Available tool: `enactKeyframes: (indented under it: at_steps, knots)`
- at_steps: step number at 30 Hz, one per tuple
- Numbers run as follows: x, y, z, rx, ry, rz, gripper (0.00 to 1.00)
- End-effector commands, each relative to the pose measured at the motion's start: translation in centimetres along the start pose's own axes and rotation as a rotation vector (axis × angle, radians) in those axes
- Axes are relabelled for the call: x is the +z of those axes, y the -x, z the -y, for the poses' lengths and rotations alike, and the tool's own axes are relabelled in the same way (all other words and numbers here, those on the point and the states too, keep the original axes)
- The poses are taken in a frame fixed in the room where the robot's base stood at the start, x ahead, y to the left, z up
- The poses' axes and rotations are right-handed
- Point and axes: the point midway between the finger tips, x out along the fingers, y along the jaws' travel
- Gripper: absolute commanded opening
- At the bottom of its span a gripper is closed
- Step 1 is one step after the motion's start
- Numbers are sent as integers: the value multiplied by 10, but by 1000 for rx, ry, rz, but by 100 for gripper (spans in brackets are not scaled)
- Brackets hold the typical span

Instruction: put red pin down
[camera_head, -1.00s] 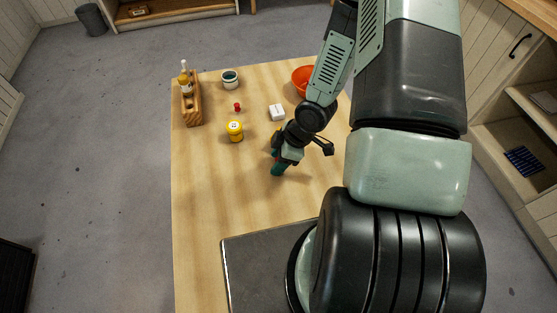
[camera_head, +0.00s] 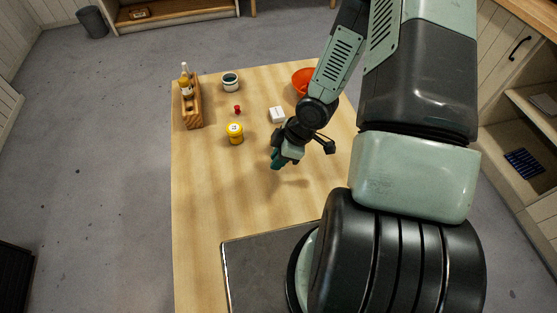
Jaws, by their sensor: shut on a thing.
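A small red object (camera_head: 237,109) stands on the wooden table (camera_head: 215,210), left of centre between a yellow jar and a dark-lidded jar. It may be a red pin, but it is too small to be sure. My gripper (camera_head: 278,161) is low over the middle of the table, to the right of and nearer than the red object, and apart from it. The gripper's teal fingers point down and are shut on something. What they hold is hidden by the fingers and too small to make out.
A yellow jar (camera_head: 235,134) and a white box (camera_head: 278,115) stand near my gripper. A wooden caddy with bottles (camera_head: 193,105), a dark-lidded jar (camera_head: 230,83) and an orange bowl (camera_head: 302,78) are farther back. The table's left front is clear.

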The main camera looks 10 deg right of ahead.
Motion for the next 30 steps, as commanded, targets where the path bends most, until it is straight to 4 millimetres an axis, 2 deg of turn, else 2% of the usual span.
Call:
enactKeyframes:
  at_steps: [6, 15, 20, 23, 25, 30]
  knots:
    - [-12, 34, -2, 8, -3, -1, 0]
    - [-26, 65, -1, 6, -3, 0, 0]
    - [-29, 74, -6, 11, -16, 1, 0]
    - [-25, 76, -27, 38, -80, 1, 0]
    - [-19, 76, -52, 71, -157, 0, 0]
    - [5, 82, -135, 191, -440, -1, 0]
